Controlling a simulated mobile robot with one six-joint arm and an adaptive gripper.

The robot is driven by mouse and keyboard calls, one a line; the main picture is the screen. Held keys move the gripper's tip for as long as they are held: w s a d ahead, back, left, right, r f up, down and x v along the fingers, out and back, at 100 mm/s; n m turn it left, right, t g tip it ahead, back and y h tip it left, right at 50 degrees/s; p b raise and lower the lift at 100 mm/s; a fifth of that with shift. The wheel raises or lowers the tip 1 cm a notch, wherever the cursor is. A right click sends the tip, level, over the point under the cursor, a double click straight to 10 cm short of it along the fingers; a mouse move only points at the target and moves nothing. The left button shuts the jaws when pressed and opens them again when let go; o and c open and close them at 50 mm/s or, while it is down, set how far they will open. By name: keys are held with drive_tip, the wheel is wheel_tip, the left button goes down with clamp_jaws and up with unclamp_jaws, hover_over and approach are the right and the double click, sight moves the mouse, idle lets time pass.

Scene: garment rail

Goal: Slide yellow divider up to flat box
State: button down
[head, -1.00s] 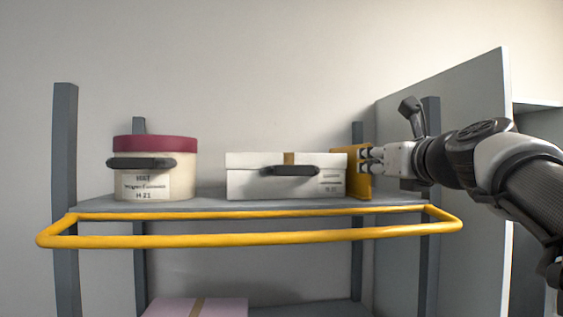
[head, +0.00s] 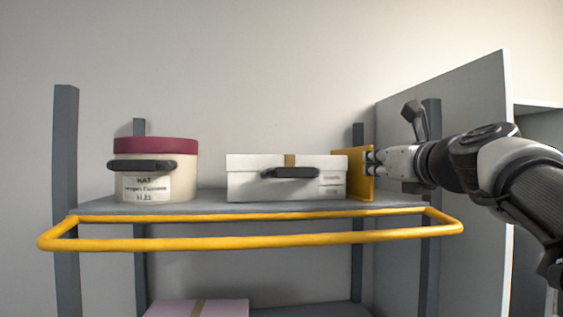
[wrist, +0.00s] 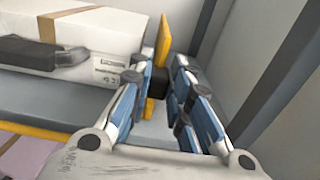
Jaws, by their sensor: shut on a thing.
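The yellow divider (head: 358,180) stands upright on the shelf, just right of the white flat box (head: 250,184). Both also show in the wrist view, the divider (wrist: 163,42) as a thin upright plate beside the box (wrist: 105,32). They look very close; I cannot tell whether they touch. My gripper (head: 374,164) is at the divider's right side. In the wrist view its fingers (wrist: 160,88) are shut on the divider's dark knob (wrist: 158,80), which they partly hide.
A round cream box with a red lid (head: 155,172) stands at the shelf's left. A yellow rail (head: 250,241) runs along the shelf front (head: 210,205). A grey side panel (head: 470,110) and posts stand at right. A pink box (head: 200,307) sits below.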

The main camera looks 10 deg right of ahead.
drive_tip(key=shift+d, duration=0.2)
drive_tip(key=c, duration=1.5)
unclamp_jaws()
drive_tip(key=shift+r, duration=5)
drive_tip(key=shift+f, duration=0.1)
